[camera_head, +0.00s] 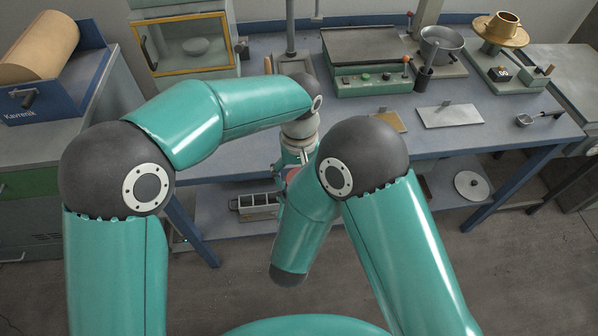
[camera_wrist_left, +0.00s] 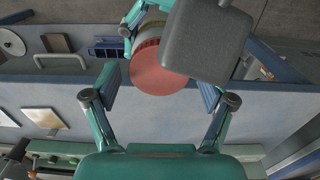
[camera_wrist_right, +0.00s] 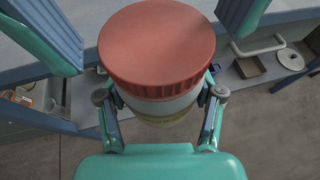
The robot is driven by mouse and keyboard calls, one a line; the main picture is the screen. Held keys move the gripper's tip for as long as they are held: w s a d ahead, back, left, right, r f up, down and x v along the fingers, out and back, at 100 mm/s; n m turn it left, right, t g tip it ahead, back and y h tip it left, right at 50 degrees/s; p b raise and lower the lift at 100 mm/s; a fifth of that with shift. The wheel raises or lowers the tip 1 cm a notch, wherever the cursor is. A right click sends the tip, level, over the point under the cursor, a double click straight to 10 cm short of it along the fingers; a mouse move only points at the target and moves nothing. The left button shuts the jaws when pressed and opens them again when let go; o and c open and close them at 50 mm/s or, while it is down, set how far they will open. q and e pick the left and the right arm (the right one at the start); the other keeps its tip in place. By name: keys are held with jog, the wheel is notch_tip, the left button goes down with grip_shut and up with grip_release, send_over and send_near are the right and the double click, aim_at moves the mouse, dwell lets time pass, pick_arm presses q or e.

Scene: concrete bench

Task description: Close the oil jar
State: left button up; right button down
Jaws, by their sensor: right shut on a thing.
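The oil jar (camera_wrist_right: 160,107) has a pale body and a wide ribbed red lid (camera_wrist_right: 157,47), which sits on its top. I cannot tell how tightly the lid is turned. My right gripper (camera_wrist_right: 161,97) is shut around the jar body below the lid. My left gripper (camera_wrist_left: 158,80) is open, with one finger on each side of the red lid (camera_wrist_left: 155,70) and visible gaps. In the head view my arms hide most of the jar and both grippers.
The blue bench (camera_head: 500,128) stands behind my arms, with a green control box (camera_head: 375,80), a metal bowl (camera_head: 443,42) and a brass part (camera_head: 502,28). The floor in front is clear.

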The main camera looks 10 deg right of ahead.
pick_arm(q)
jog(key=c, duration=1.1)
jog(key=m, duration=0.5)
jog(key=shift+m, duration=0.4)
jog(key=m, duration=0.5)
jog(key=shift+m, duration=0.4)
jog(key=o, duration=1.3)
jog(key=shift+r, duration=0.1)
jog(key=shift+r, duration=2.15)
jog(key=shift+c, duration=0.3)
